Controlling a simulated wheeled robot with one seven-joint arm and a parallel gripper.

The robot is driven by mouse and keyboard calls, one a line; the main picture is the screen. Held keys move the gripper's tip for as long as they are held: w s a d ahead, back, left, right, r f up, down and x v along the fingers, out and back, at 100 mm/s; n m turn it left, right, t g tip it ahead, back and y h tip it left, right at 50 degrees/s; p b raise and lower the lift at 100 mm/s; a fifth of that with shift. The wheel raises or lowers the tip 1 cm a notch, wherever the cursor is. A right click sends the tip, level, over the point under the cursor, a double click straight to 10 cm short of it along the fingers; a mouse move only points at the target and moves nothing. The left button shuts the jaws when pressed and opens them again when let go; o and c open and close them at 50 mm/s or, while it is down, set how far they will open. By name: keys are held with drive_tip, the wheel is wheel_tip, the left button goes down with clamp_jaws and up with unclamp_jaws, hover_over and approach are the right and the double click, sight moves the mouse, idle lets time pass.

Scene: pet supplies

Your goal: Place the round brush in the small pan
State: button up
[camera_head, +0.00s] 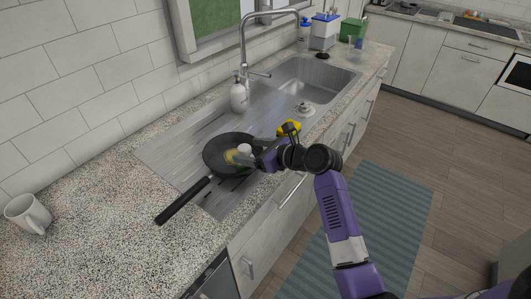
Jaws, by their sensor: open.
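The small pan (212,147) is black and sits on the steel drainboard, with its long handle pointing toward the lower left. What looks like the round brush (244,149), with a pale knob and yellowish bristles, is inside the pan at its right side. My gripper (253,160) is open at the pan's right side, with its tips close beside the brush. Whether the fingers touch the brush cannot be told. My wrist and forearm hide part of the drainboard and counter edge.
A yellow object (289,127) lies on the drainboard just behind my wrist. A small white round item (304,109) is near the sink (315,80). A soap bottle (238,96) stands by the faucet (243,50). A white mug (28,214) is at the far left.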

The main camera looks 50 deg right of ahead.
drive_tip(key=v, duration=0.7)
idle(0.5)
